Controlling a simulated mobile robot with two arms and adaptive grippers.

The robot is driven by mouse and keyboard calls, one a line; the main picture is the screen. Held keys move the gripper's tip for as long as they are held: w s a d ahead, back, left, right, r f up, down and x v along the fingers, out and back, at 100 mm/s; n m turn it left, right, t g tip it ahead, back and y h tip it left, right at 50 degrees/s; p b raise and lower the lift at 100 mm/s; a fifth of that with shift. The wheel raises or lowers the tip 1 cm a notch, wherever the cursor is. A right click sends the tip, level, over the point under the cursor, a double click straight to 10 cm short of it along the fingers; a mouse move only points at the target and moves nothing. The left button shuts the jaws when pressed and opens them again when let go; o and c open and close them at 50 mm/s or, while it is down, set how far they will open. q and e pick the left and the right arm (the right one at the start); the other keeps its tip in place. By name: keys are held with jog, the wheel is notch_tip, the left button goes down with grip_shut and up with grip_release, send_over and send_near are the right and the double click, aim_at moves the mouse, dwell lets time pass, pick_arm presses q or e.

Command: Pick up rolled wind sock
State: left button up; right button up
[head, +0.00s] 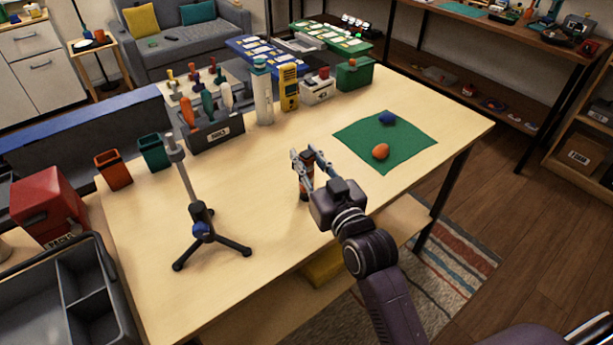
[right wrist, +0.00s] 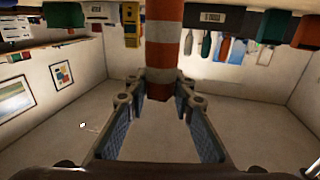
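The rolled wind sock (right wrist: 163,45) is an orange and white striped cylinder in the right wrist view, its dark end between my fingertips. In the head view the wind sock (head: 305,187) looks small and upright on the table, partly hidden by my fingers. My right gripper (head: 305,160) is around it, coming from the near right. In the right wrist view my right gripper (right wrist: 160,88) has its fingers apart, one on each side of the sock, with a small gap at least on the left. My left gripper is not in view.
A black tripod stand (head: 202,222) stands on the table to the left. A green mat (head: 408,137) with an orange (head: 381,151) and a blue (head: 387,118) lump lies to the right. A tool holder (head: 215,132), a white bottle (head: 262,95) and small boxes line the back edge.

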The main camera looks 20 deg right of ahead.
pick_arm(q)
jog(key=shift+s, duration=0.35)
pick_arm(e)
grip_shut()
